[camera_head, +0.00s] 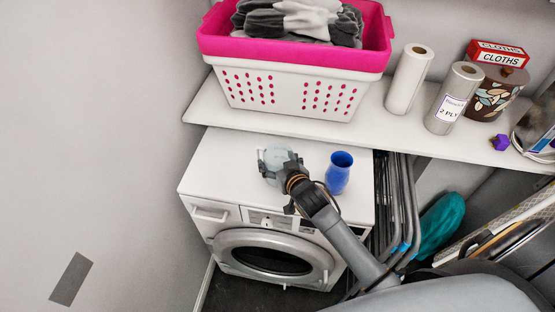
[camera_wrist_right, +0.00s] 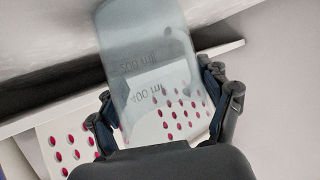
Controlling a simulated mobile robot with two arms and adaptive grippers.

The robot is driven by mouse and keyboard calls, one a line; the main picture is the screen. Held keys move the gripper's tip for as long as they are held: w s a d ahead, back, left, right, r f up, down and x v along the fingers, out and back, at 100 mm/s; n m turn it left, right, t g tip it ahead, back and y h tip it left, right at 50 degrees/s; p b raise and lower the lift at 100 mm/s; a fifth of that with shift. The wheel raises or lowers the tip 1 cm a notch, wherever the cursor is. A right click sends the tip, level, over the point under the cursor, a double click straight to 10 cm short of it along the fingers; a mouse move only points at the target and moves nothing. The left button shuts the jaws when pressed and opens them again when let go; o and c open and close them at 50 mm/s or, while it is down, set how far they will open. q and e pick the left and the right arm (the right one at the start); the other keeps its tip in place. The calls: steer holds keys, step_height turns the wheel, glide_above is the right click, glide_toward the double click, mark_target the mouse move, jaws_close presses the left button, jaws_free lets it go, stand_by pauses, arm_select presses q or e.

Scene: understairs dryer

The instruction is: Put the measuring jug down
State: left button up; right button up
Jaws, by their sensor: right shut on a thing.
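The measuring jug (camera_head: 280,153) is a pale, see-through vessel over the left-middle part of the white machine top (camera_head: 225,150). In the right wrist view the jug (camera_wrist_right: 150,45) shows ml markings and fills the space between the fingers. My right gripper (camera_head: 281,167) is shut on the jug, with one finger on each side, also seen in the right wrist view (camera_wrist_right: 160,105). I cannot tell whether the jug's base touches the machine top. My left gripper is not in view.
A blue vase (camera_head: 338,173) stands on the machine top just right of the jug. The shelf (camera_head: 215,108) above holds a pink-and-white laundry basket (camera_head: 290,95) and paper rolls (camera_head: 409,80). Folded grey frames (camera_head: 405,200) stand right of the machine. The machine top's left side is clear.

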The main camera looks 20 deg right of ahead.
steer(key=shift+f, duration=0.15)
steer(key=o, duration=1.2)
